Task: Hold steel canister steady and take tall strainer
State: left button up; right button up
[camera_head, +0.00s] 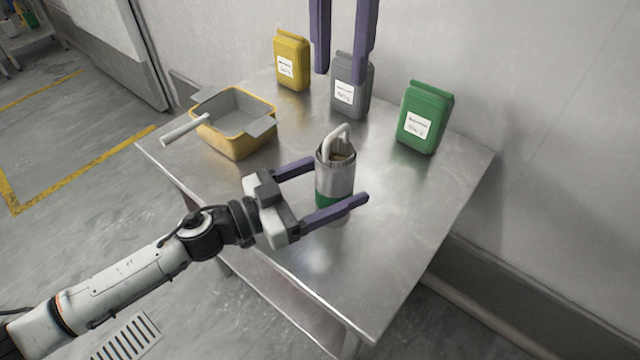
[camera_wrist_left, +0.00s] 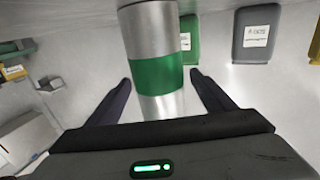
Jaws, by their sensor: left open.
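The steel canister (camera_head: 336,182) stands upright on the table, silver with a green band. The tall strainer (camera_head: 340,142) sits in its top, with a pale looped handle rising above the rim; dark brown contents show inside. My left gripper (camera_head: 339,181) is open, with its purple fingers on either side of the canister. In the left wrist view the canister (camera_wrist_left: 150,40) stands between the spread fingers (camera_wrist_left: 163,88), with a gap visible on both sides. My right gripper (camera_head: 340,75) hangs above the back of the table, its two fingers apart and empty. Its upper part is out of view.
A yellow bin with a grey insert (camera_head: 235,125) and a pale handle stands at the left of the table. Yellow (camera_head: 292,62), grey (camera_head: 351,88) and green (camera_head: 425,118) bags stand along the back by the wall. The table's (camera_head: 390,250) front right is clear.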

aim_at(336, 131)
pick_arm(q)
jog(key=c, duration=1.3)
pick_arm(e)
jog(key=shift+c, duration=1.7)
jog(key=shift+m+t+y, duration=0.6)
jog(key=shift+m+y, duration=0.2)
jog(key=shift+y, duration=0.1)
jog(key=shift+s+a+f, duration=0.1)
jog(key=shift+f, duration=3)
jog(key=shift+s+a+f, duration=0.1)
jog(key=shift+f, duration=3)
